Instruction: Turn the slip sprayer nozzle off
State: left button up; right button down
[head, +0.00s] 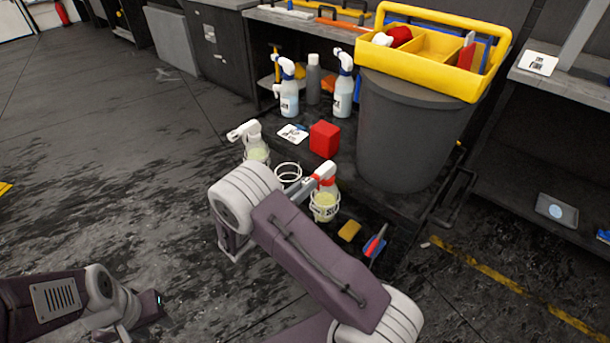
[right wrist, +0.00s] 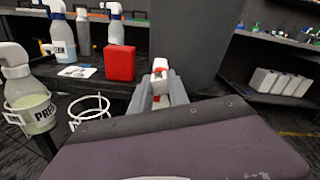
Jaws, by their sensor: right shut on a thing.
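The slip sprayer, a clear bottle of pale yellow-green liquid with a red and white head (head: 326,205), stands upright in a white wire ring at the dark cart's front. Its label is too small to read. My right gripper (head: 306,188) is shut on the red and white nozzle; in the right wrist view the grey fingers lie on both sides of the nozzle (right wrist: 160,77). The bottle below is hidden there by my arm, and the nozzle's on or off setting cannot be made out. My left gripper (head: 155,306) is low at left, empty, its fingers unclear.
A PREP sprayer (right wrist: 30,100) hangs in a ring left of an empty white ring (right wrist: 89,110). A red block (head: 324,138) and blue-liquid spray bottles (head: 343,90) stand behind. A grey bin (head: 408,130) with a yellow caddy is close on the right. Floor at left is clear.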

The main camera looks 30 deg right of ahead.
jog(key=shift+w+f+n+p, duration=0.1)
jog(key=shift+n+p, duration=4.6)
jog(key=shift+n, duration=2.2)
jog(key=c, duration=1.2)
grip_release()
jog(key=shift+c, duration=0.2)
jog(key=shift+a, duration=0.1)
